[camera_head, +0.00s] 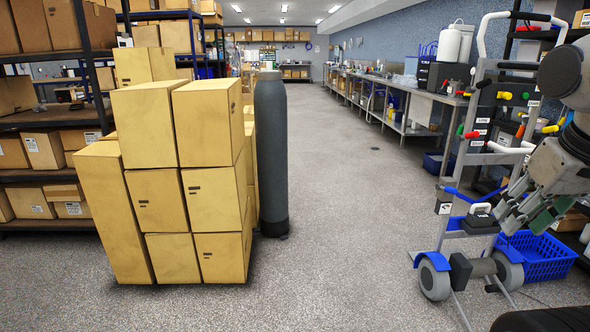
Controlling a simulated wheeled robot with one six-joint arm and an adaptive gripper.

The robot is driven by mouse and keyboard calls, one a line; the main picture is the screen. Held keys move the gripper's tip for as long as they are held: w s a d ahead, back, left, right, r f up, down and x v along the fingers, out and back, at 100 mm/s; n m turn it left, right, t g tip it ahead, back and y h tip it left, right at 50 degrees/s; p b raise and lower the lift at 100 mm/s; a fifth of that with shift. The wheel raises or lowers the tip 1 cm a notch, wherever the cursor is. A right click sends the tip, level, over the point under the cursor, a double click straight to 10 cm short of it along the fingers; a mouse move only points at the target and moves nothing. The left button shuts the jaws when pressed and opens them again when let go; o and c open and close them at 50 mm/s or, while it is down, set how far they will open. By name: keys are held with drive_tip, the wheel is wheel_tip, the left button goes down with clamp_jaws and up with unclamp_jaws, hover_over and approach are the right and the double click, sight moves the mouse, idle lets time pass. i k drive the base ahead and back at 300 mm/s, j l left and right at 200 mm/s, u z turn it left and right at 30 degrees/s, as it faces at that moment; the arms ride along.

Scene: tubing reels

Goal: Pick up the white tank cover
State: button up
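I cannot pick out a white tank cover for certain. A tall dark grey tank (271,150) stands upright on the floor behind the stacked boxes, with a rounded top and no white cover on it. A white rounded container (450,45) stands on the bench at the back right; I cannot tell if it is the cover. My gripper (522,212) is at the right edge, pointing down and left in front of the hand truck, far from the tank and the bench. Its fingers are partly overlapped, and I cannot tell whether they are open.
Stacked cardboard boxes (160,200) stand at the left, before a loaded shelf (52,116). A grey hand truck (447,225) with blue parts and wheels stands close on the right, near a blue basket (540,256). A long bench (425,98) lines the right wall. The middle aisle floor is clear.

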sight(269, 68)
drive_tip(key=i, duration=2.15)
drive_tip(key=l, duration=0.1)
